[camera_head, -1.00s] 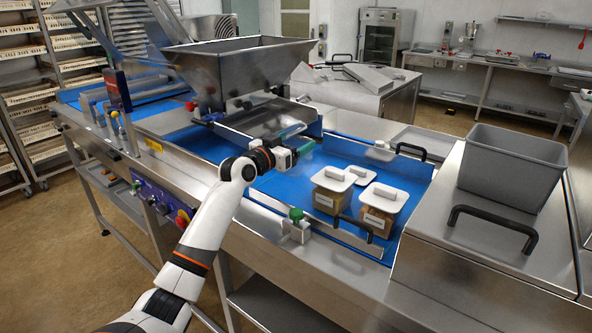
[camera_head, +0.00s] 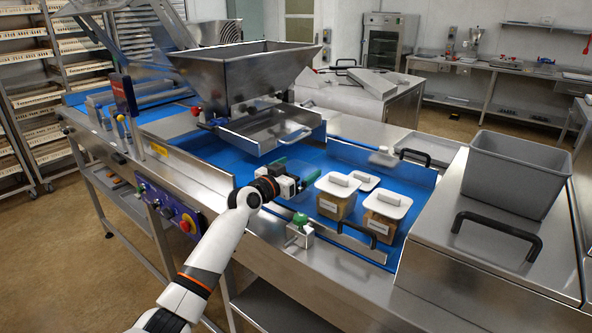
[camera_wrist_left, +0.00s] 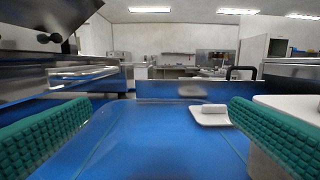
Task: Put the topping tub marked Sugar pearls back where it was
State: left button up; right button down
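My left gripper (camera_head: 292,178) is low over the blue work surface, left of the lidded tubs. Its green fingers stand wide apart around a see-through tub (camera_wrist_left: 165,140), which shows only as faint clear edges between them; I see no lid on it and cannot read a label. A loose-looking white lid with a grip (camera_head: 363,182) sits low behind the other tubs; it also shows in the left wrist view (camera_wrist_left: 212,116). Two tubs with brown contents and white lids, one left (camera_head: 335,204) and one right (camera_head: 378,224), stand upright; their labels are unreadable. My right gripper is out of view.
A steel hopper (camera_head: 245,80) with a tray below stands behind my gripper. A low steel wall with black handles (camera_head: 415,157) borders the blue surface (camera_head: 330,153). A grey bin (camera_head: 515,170) stands at right. A green knob (camera_head: 299,219) is near the front edge.

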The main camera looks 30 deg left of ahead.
pick_arm(q)
jog(key=s, duration=0.3)
jog(key=s+b, duration=0.1)
jog(key=s, duration=0.3)
jog(key=s+a, duration=0.1)
jog(key=s, duration=0.3)
jog(key=shift+b, duration=0.4)
jog(key=shift+s, duration=0.5)
